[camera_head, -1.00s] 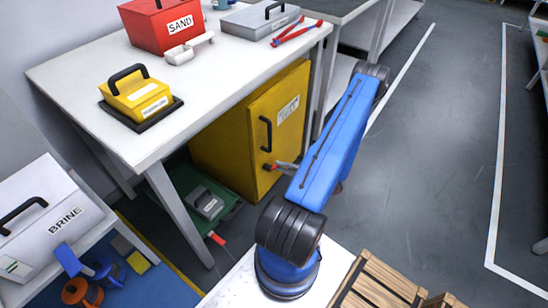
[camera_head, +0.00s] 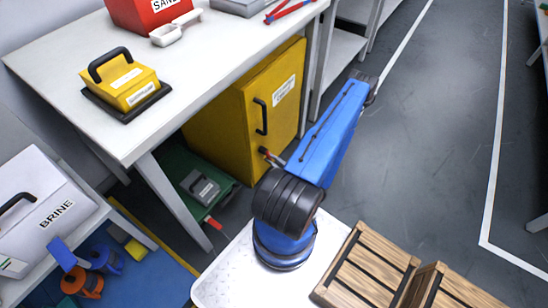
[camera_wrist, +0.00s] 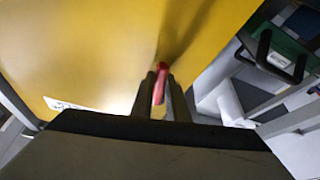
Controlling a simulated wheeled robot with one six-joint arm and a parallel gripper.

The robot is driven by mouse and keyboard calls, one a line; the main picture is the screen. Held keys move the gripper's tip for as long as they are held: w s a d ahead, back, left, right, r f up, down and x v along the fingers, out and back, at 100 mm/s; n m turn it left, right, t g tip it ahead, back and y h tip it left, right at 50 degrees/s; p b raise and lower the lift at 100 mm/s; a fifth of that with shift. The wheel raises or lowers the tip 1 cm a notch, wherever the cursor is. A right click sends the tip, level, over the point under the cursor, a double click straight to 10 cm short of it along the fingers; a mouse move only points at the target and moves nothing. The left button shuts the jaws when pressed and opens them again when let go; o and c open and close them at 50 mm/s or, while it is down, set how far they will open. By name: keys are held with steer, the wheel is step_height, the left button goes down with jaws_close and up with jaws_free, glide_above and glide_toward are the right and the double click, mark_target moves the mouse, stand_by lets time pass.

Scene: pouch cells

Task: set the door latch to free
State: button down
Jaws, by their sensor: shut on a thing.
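The yellow cabinet (camera_head: 232,122) stands under the white workbench with its door closed. Its door carries a black handle (camera_head: 261,116) and a white label. The small red-tipped latch lever (camera_head: 264,151) is low on the door, below the handle. My gripper (camera_head: 271,157) is at the latch, with most of it hidden behind my blue arm. In the wrist view, the two dark fingers (camera_wrist: 160,98) are shut on the red latch lever (camera_wrist: 160,82), close to the yellow door (camera_wrist: 95,50). The lever stands nearly upright in that picture. Any latch markings are hidden or unreadable.
A yellow case (camera_head: 128,90) and a red SAND box (camera_head: 150,12) sit on the workbench (camera_head: 60,70). A green tray (camera_head: 180,165) with a grey item lies on the floor left of the cabinet. Floor at right is clear.

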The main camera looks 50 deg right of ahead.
steer(key=shift+a+f+m+h, duration=0.1)
steer(key=shift+a+m+h, duration=0.25)
steer(key=shift+m, duration=0.45)
steer(key=shift+a+f+m+h, duration=0.1)
steer(key=shift+a+m+h, duration=0.2)
steer(key=shift+m, duration=0.5)
steer(key=shift+h, duration=0.25)
steer(key=c, duration=1.7)
jaws_free()
steer(key=shift+r, duration=0.1)
steer(key=shift+s, duration=0.15)
steer(key=shift+f+v, duration=0.15)
steer(key=shift+v, duration=4.2)
steer(key=shift+f+v, duration=0.2)
steer(key=shift+v, duration=4.1)
